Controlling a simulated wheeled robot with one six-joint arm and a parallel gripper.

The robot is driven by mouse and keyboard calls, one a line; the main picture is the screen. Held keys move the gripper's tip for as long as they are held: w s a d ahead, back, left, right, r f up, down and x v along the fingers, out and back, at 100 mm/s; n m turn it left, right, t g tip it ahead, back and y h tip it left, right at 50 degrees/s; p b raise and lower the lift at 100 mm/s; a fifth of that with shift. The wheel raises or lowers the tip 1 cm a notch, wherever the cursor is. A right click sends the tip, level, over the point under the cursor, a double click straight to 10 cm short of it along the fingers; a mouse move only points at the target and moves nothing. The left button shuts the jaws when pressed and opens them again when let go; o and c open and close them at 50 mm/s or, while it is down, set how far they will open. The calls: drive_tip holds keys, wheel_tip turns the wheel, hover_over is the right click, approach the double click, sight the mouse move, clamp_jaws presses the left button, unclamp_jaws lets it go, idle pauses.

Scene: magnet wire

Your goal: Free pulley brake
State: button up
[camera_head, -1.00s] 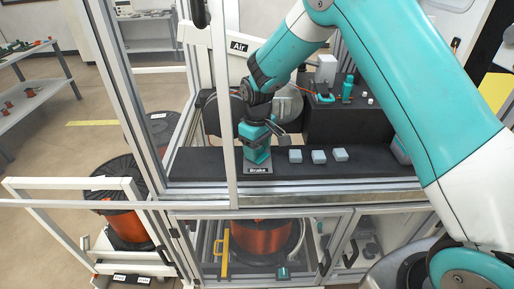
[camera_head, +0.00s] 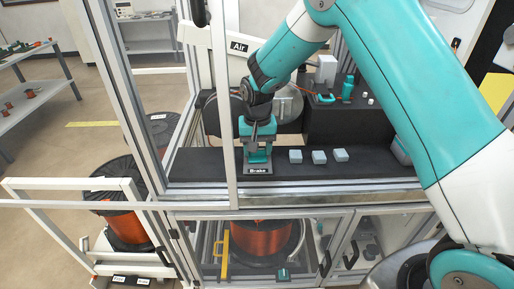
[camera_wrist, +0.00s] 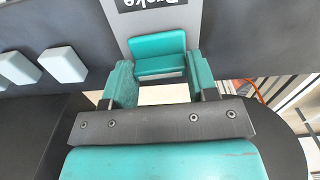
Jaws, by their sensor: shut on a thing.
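The brake (camera_head: 258,170) is a grey plate with a black "Brake" label at the front edge of the black shelf. A teal brake handle (camera_wrist: 158,53) stands on this plate, seen close up in the wrist view. My gripper (camera_head: 258,152) is over the plate, pointing down. In the wrist view, my gripper (camera_wrist: 160,65) has one teal finger at each side of the handle and is shut on it. The handle is partly hidden by the fingers in the head view.
Several light grey blocks (camera_head: 319,157) sit on the black shelf (camera_head: 210,162) right of the brake. A metal frame post (camera_head: 228,100) stands close left of my gripper. Copper wire spools (camera_head: 262,237) are below and at the left. A black box (camera_head: 345,122) stands behind.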

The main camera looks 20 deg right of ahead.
drive_tip(key=shift+r+m, duration=0.1)
drive_tip(key=shift+m, duration=0.3)
drive_tip(key=o, duration=0.9)
drive_tip(key=shift+o, duration=0.2)
wheel_tip(320, 180, up, 17)
drive_tip(key=b, duration=0.2)
drive_tip(key=shift+r, duration=0.2)
drive_tip(key=shift+s, duration=0.1)
